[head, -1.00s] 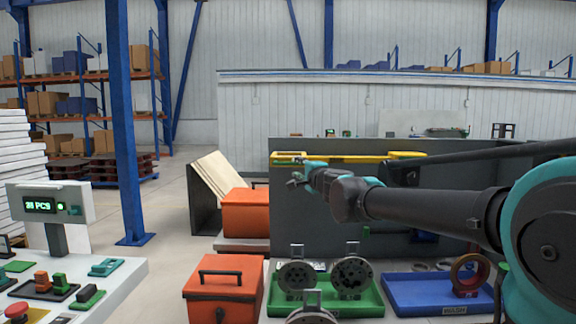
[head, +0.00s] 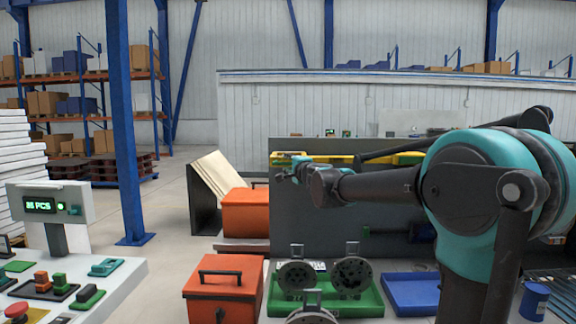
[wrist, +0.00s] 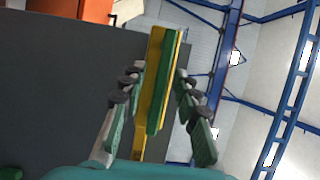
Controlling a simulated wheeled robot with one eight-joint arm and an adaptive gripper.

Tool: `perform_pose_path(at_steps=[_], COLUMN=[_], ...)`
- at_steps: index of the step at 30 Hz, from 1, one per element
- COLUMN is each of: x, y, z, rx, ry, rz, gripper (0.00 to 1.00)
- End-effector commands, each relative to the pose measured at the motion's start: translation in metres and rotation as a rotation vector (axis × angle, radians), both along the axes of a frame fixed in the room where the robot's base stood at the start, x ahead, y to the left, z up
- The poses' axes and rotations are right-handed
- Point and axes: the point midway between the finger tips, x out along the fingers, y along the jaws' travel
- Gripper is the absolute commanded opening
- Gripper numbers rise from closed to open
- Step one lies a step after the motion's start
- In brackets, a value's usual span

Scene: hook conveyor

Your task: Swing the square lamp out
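A yellow bar with a green strip (head: 340,158) runs along the top of the grey panel (head: 320,210) in the head view. The bar also shows in the wrist view (wrist: 158,85), lying lengthwise between my fingers. I cannot tell whether it belongs to the square lamp; no clearly square lamp is made out. My gripper (head: 287,171) is at the bar's left end in the head view. In the wrist view my gripper (wrist: 157,88) is open, with one finger on each side of the bar and visible gaps. Contact is not seen.
Orange boxes (head: 224,285) stand at the lower left of the panel. A green tray (head: 368,300) holds round metal parts, and a blue tray (head: 408,292) is beside it, partly behind my arm. A control desk (head: 120,275) is at left.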

Motion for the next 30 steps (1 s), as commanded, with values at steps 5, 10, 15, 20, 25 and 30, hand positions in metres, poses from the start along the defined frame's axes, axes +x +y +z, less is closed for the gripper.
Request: perform_pose_path(at_steps=[5,10,15,20,25,30], x=[0.000,0.000,0.000,0.000,-0.004,-0.020], y=[0.000,0.000,0.000,0.000,-0.001,-0.007], z=[0.000,0.000,0.000,0.000,0.000,0.000], rx=[0.000,0.000,0.000,0.000,0.000,0.000], ry=[0.000,0.000,0.000,0.000,0.000,0.000], rz=[0.000,0.000,0.000,0.000,0.007,0.038], gripper=[0.17,0.00,0.00,0.00,0.00,0.00])
